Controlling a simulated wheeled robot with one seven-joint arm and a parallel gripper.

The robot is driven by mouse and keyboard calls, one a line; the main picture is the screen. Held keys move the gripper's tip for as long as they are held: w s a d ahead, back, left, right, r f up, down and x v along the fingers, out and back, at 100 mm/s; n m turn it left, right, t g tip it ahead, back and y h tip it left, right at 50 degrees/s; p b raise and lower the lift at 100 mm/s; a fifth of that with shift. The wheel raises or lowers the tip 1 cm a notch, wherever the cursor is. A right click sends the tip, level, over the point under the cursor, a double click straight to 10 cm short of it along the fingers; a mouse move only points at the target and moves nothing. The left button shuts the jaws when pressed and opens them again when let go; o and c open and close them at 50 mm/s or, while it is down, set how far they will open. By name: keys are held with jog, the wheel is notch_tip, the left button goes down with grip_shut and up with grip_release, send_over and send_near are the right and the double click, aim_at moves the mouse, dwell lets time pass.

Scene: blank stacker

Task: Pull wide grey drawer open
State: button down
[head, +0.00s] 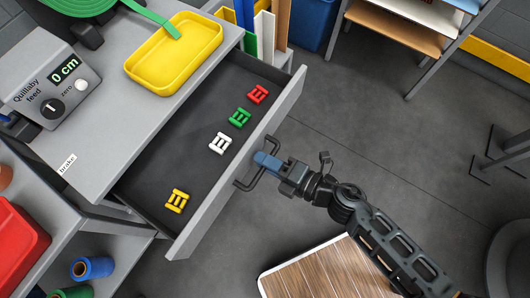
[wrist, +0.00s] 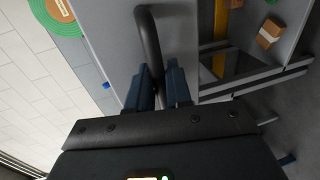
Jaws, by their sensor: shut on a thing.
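The wide grey drawer (head: 180,236) stands pulled out from under the grey worktop in the head view. Its dark inside shows a row of small H-shaped pieces: yellow (head: 177,201), white (head: 220,142), green (head: 239,118) and red (head: 258,94). A dark bar handle (head: 245,185) is on its front. My gripper (head: 266,160) is at the handle, its blue fingers on either side of the bar. In the wrist view the handle (wrist: 149,40) runs down between the fingers (wrist: 160,88), and my gripper is shut on it.
A yellow tray (head: 172,82) and a feed device with a "0 cm" display (head: 66,68) sit on the worktop. A shelf with a red bin (head: 18,240) and blue spool (head: 92,268) is at left. Open floor (head: 400,130) lies right; a wooden-topped thing (head: 325,275) stands below.

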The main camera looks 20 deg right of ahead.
jog(key=c, duration=1.2)
grip_release()
jog(key=v, duration=0.7)
jog(key=shift+s+d+r+b, duration=0.1)
jog(key=shift+s+d+b, duration=0.1)
jog(key=shift+s+b, duration=0.15)
jog(key=s+d+r+m+h, duration=0.2)
jog(key=s+r+m+h, duration=0.1)
jog(key=s+r+m, duration=0.2)
jog(key=s+d+r+m+t+h, duration=0.1)
jog(key=s+d+r+m+h, duration=0.1)
jog(key=s+r+m, duration=0.3)
jog(key=s+d+r+m+h, duration=0.2)
jog(key=s+r+m, duration=0.4)
jog(key=r+m, duration=0.5)
jog(key=shift+d+r+m+t+h, duration=0.15)
jog(key=shift+m+h, duration=0.3)
jog(key=shift+m, duration=0.5)
jog(key=shift+d+r+m+t+h, duration=0.1)
jog(key=shift+d+m+t+h, duration=0.25)
jog(key=shift+m, duration=0.6)
